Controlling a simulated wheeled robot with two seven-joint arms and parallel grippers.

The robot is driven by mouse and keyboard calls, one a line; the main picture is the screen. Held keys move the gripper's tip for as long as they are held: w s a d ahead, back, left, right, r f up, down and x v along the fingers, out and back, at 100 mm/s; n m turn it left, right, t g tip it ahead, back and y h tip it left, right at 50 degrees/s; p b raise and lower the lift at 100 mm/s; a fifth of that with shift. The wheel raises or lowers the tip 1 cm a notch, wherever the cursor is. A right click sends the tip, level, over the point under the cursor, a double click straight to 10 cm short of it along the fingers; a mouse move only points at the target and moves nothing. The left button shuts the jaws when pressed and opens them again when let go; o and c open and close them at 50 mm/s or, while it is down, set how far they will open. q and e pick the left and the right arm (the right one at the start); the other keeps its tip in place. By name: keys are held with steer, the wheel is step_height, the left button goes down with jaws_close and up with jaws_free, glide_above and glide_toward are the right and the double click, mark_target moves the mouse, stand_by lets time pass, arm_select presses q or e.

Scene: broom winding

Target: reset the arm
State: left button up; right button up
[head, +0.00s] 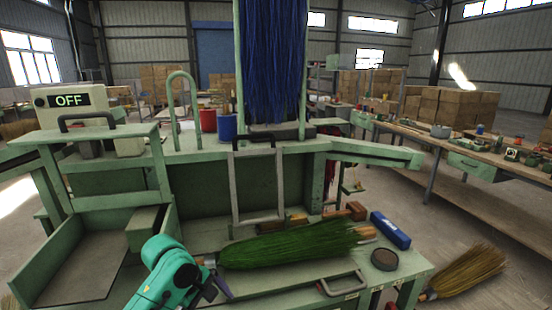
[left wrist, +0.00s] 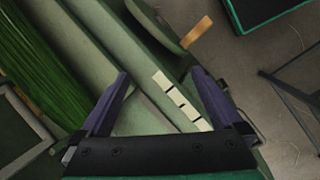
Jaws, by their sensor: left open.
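My left arm is teal and comes in at the bottom of the head view. Its gripper (head: 216,278) is beside the near left end of the green broom (head: 290,246), which lies on the green bench. In the left wrist view my left gripper (left wrist: 159,76) has its two purple fingers spread wide with nothing between them. The broom's green bristles (left wrist: 35,72) show at the left there, apart from the fingers. My right gripper is in neither view.
A grey frame (head: 236,185) with a black handle stands behind the broom. A blue block (head: 391,231) and a dark round piece (head: 384,260) sit at the bench's right. A straw broom (head: 468,270) is beyond the right edge.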

arm_select(q)
steer(key=s+f+m+t, duration=0.2)
steer(key=s+f+m, duration=0.6)
steer(key=s, duration=0.1)
steer(key=s+a+f+m+y, duration=0.35)
steer(key=s+a+m, duration=0.35)
steer(key=s+a, duration=0.25)
steer(key=s+f+g, duration=0.1)
steer(key=s+f, duration=0.1)
steer(key=f, duration=0.9)
steer(key=s+f, duration=0.2)
steer(key=f, duration=1)
steer(key=s+a+f+g, duration=0.1)
steer(key=s+a+f, duration=0.1)
steer(key=s+f, duration=1)
steer(key=s, duration=0.3)
steer(key=shift+s+a+f+g, duration=0.15)
steer(key=shift+s+f+g, duration=0.15)
